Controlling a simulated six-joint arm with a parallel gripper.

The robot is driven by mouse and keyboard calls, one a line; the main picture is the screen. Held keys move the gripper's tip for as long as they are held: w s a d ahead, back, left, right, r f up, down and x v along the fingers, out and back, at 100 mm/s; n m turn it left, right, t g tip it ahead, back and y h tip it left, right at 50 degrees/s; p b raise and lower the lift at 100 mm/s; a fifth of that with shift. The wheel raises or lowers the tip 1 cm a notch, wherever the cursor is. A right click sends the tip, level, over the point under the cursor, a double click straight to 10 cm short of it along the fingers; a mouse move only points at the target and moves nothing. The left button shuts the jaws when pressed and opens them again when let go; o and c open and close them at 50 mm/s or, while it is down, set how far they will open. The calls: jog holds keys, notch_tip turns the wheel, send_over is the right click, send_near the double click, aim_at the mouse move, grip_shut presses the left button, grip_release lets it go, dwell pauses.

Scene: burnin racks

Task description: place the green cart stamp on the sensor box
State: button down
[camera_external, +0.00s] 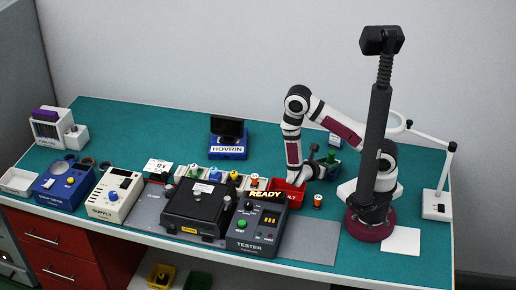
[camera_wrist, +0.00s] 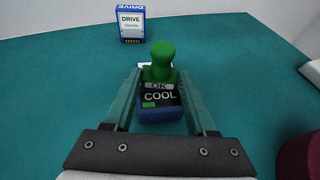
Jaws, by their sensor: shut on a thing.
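The green stamp (camera_wrist: 162,58) has a rounded knob and an "OK" plate in the wrist view. My gripper (camera_wrist: 160,78) is shut on it, with one finger on each side. Directly below the stamp in that view is a small blue box with a dark face marked "COOL" (camera_wrist: 160,98) and a green patch, likely the sensor box. The stamp overlaps its far part, so I cannot tell whether they touch. In the external view my gripper (camera_external: 322,158) is low over the right side of the table, by a small blue-green box (camera_external: 332,172).
A blue "DRIVE" box (camera_wrist: 131,22) stands beyond the stamp. A red bin (camera_external: 288,192) is left of my gripper, and an orange-topped piece (camera_external: 318,200) stands in front. The black tester (camera_external: 255,228) and a ring lamp's base (camera_external: 436,205) flank this area. Green table is clear around the COOL box.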

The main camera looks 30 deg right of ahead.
jog(key=shift+f, duration=0.25)
jog(key=shift+c, duration=1.1)
grip_release()
